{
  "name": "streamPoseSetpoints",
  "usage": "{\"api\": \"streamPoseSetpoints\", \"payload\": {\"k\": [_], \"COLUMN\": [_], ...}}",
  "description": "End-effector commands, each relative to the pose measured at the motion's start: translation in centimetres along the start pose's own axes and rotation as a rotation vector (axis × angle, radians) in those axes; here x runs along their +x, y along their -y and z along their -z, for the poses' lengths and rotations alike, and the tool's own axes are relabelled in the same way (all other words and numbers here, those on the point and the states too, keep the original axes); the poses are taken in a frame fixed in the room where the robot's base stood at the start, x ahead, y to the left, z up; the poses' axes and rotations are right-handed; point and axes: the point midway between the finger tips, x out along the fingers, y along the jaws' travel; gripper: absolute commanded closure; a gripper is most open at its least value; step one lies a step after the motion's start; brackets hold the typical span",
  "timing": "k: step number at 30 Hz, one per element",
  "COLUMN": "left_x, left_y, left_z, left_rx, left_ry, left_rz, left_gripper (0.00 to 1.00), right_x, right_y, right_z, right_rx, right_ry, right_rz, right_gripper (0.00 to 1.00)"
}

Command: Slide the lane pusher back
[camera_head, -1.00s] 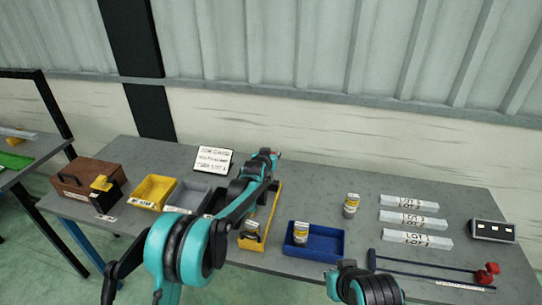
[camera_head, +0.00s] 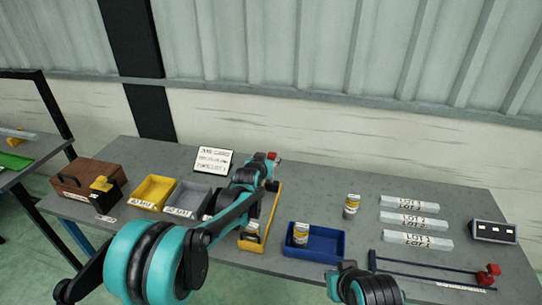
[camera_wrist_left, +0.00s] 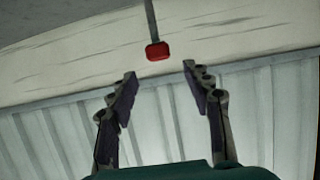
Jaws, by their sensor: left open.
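A long narrow yellow lane (camera_head: 274,209) runs front to back on the bench. A can stands at its near end, partly hidden by the lane's front wall. A red knob (camera_head: 276,156) shows beyond the lane's far end. In the left wrist view the red knob (camera_wrist_left: 158,51) sits on a thin grey rod, ahead of the fingertips and roughly between them. My left gripper (camera_head: 268,163) reaches over the far end of the lane, close to the knob. Its fingers (camera_wrist_left: 158,72) are apart with nothing between them. My arm hides part of the lane.
A blue tray (camera_head: 325,243) holding a can, and a loose can (camera_head: 351,206), stand right of the lane. Yellow (camera_head: 154,190) and grey bins (camera_head: 186,197) stand left. Labelled clear blocks (camera_head: 415,219) and a dark rod frame with a red block (camera_head: 488,277) are at right.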

Motion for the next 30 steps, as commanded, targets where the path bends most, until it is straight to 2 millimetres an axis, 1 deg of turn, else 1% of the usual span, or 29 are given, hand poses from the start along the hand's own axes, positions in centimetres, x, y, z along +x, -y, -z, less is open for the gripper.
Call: {"api": "streamPoseSetpoints", "payload": {"k": [1,3,6,9,25,26,28,29,30], "left_x": [-1.1,-2.2,-3.5,-4.2,-4.7,-5.0,-6.3,-7.1,-8.5], "left_y": [0.0,0.0,0.0,0.0,0.1,0.3,0.8,1.2,1.8], "left_z": [0.0,0.0,0.0,0.0,0.0,0.1,0.1,0.1,0.0], "left_rx": [0.0,0.0,0.0,0.001,0.0,-0.001,-0.005,-0.008,-0.013], "left_ry": [0.0,0.0,0.0,0.0,0.002,0.005,0.02,0.031,0.048], "left_rz": [0.0,0.0,0.0,0.0,0.002,0.003,0.011,0.015,0.023], "left_gripper": [0.5,0.5,0.5,0.5,0.5,0.5,0.5,0.5,0.5], "right_x": [0.0,0.0,0.0,0.0,0.0,0.0,0.1,0.1,0.1], "right_y": [0.0,0.0,0.0,0.0,0.0,0.0,0.0,0.0,0.0], "right_z": [0.0,0.0,0.0,0.0,0.0,0.0,0.0,-0.1,-0.1], "right_rx": [0.0,0.0,0.0,0.0,0.0,0.0,0.0,0.0,0.0], "right_ry": [0.0,0.0,0.0,0.0,0.0,0.0,0.0,0.0,0.0], "right_rz": [0.0,0.0,0.0,0.0,0.0,0.0,0.0,0.0,0.0], "right_gripper": [1.0,1.0,1.0,1.0,1.0,1.0,1.0,1.0,1.0]}}
